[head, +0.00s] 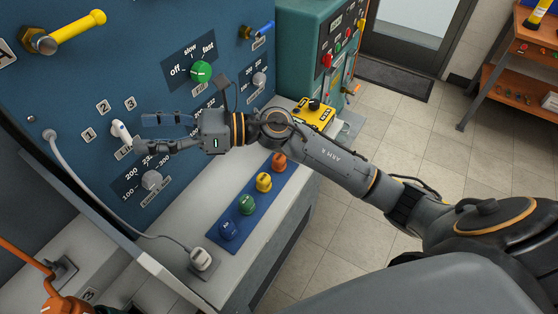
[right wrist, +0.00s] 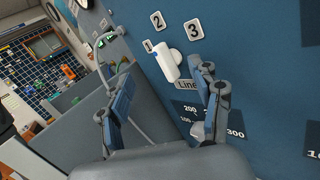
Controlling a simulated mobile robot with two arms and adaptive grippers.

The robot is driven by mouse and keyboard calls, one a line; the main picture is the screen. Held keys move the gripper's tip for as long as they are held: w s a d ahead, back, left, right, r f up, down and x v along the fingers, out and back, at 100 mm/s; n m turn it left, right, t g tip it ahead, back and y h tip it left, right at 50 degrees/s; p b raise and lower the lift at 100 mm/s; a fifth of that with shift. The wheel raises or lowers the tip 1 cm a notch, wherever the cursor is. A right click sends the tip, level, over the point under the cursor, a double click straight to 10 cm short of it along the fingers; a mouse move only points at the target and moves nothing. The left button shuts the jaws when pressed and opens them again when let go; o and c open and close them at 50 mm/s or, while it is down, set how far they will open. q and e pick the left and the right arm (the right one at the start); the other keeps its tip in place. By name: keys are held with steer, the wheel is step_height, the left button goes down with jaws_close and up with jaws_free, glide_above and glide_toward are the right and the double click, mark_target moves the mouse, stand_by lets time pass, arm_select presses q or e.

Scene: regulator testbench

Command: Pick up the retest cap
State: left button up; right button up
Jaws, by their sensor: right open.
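My right gripper (head: 141,133) is open in front of the blue panel, its two fingers pointing left. Nothing is held between them. A white lever (head: 120,131) on the panel sits just beyond the fingertips; in the right wrist view the lever (right wrist: 167,66) shows between and beyond the open fingers (right wrist: 164,82). Several coloured caps stand in a row on a blue mat (head: 222,239): blue (head: 229,229), green (head: 246,205), yellow (head: 264,182) and orange (head: 279,162). I cannot read which one is the retest cap.
A white plug-like piece (head: 201,258) with a grey cable (head: 95,203) lies on the bench's front part. A green selector knob (head: 201,71) and a grey knob (head: 151,180) stick out of the panel. A yellow box (head: 314,112) stands behind my right arm. The tiled floor is clear.

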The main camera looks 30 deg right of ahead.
step_height(320, 180, down, 7)
steer(key=d+n+g+h, duration=0.2)
steer(key=n+g+h, duration=0.25)
steer(key=n, duration=0.25)
steer(key=n+g+h, duration=0.2)
steer(key=n+h, duration=0.3)
steer(key=h, duration=0.8)
glide_toward(279, 157)
steer(key=f+p, duration=0.1)
steer(key=f, duration=0.3)
steer(key=shift+a+f+p, duration=0.25)
steer(key=shift+f+p, duration=0.1)
steer(key=shift+f, duration=0.05)
steer(key=f+p, duration=0.1)
steer(key=f, duration=0.1)
steer(key=f+p, duration=0.1)
steer(key=f, duration=0.1)
steer(key=shift+s+a+f, duration=0.2)
steer(key=shift+f, duration=0.65)
steer(key=c, duration=1.2)
steer(key=shift+r, duration=0.1)
